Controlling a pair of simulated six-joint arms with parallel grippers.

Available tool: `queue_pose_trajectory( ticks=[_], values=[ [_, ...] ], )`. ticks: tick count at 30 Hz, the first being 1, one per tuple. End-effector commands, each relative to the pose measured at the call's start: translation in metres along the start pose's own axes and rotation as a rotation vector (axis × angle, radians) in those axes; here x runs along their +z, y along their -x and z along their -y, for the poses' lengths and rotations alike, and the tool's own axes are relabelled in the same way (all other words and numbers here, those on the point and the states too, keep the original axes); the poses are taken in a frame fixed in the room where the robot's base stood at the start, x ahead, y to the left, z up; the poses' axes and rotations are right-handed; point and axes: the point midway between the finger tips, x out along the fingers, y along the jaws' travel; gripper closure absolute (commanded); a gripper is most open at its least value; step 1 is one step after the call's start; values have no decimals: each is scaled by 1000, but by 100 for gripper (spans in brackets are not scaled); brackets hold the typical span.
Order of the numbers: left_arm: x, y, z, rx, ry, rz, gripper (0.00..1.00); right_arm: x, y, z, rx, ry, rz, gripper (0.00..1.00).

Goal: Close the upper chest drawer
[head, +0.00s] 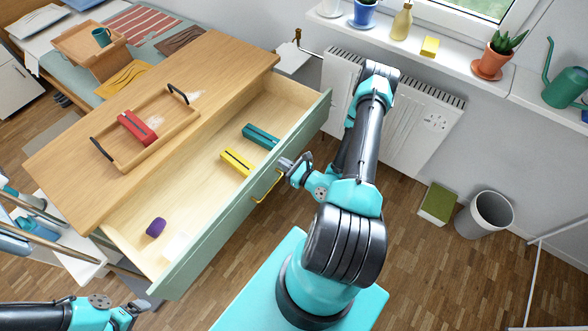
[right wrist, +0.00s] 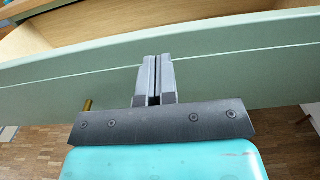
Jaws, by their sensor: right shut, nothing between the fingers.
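The upper chest drawer (head: 236,222) is pulled far out of the wooden-topped chest (head: 225,70). Its front is pale green, with a yellow handle (head: 266,186) near the middle. Inside lie a yellow box, a teal box, a purple round item and a white item. My right gripper (head: 284,164) is shut and empty, close to the drawer front near the handle. In the right wrist view its fingers (right wrist: 157,62) point at the green front (right wrist: 230,68); I cannot tell whether they touch. My left gripper (head: 138,306) is at the lower left, away from the drawer; its finger state is unclear.
A tray (head: 178,133) with a red box (head: 137,128) stands on the chest top. A radiator (head: 408,120) is on the wall behind my right arm. A waste bin (head: 485,214) and a green-topped box (head: 438,203) stand on the floor at the right.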

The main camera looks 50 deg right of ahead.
Motion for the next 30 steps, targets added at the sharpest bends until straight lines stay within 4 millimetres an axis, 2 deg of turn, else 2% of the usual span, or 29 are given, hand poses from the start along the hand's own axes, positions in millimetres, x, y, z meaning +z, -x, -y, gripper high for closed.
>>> queue_pose_trajectory(
  ticks=[6,23,30],
  values=[
    [0,0,0,0,0,0,13,0,-21,0,1,-1,0,100],
    [0,0,0,0,0,0,13,0,-27,0,0,0,0,100],
    [0,0,0,0,0,0,13,0,-51,0,2,1,1,100]
  ],
)
